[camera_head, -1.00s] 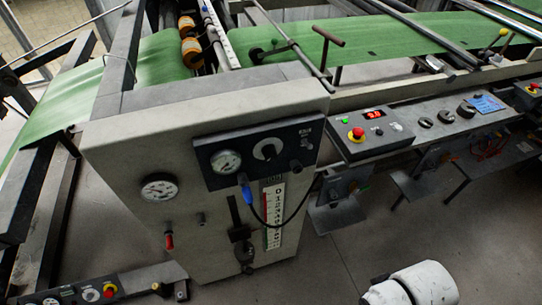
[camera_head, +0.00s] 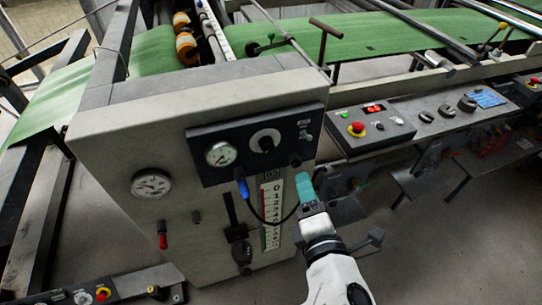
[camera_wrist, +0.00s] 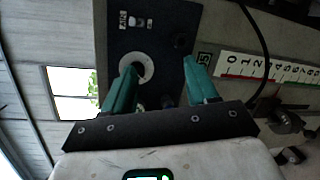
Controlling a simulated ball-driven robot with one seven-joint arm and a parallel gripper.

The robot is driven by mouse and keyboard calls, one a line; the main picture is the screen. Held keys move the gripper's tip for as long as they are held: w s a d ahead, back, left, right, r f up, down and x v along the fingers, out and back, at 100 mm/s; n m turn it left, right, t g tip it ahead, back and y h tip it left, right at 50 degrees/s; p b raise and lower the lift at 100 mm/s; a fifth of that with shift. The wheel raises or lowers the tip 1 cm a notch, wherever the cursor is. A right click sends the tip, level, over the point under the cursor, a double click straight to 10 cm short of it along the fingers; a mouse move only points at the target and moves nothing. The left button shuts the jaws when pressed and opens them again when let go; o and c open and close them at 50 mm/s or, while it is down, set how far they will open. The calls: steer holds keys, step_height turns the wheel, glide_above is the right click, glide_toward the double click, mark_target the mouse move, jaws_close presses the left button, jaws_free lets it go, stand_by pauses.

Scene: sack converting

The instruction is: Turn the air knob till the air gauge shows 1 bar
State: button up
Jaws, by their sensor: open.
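My gripper (camera_head: 305,182), with teal fingers, is below and right of the knob in the head view, apart from the panel.
A second, larger gauge (camera_head: 151,184) sits on the cabinet at left. A blue fitting (camera_head: 243,188) with a black hose hangs below the panel, next to a numbered scale (camera_head: 271,215). A control desk with a red button (camera_head: 357,128) stands at right.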

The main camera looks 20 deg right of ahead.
mark_target(270, 149)
steer(key=a+r+n+t+y, duration=0.2)
steer(key=a+n, duration=0.2)
steer(key=a, duration=0.1)
steer(key=w, duration=0.3)
steer(key=w+p, duration=0.1)
steer(key=w, duration=0.3)
steer(key=w+d+p, duration=0.1)
steer(key=w, duration=0.3)
steer(key=shift+w, duration=0.1)
steer(key=c, duration=1.1)
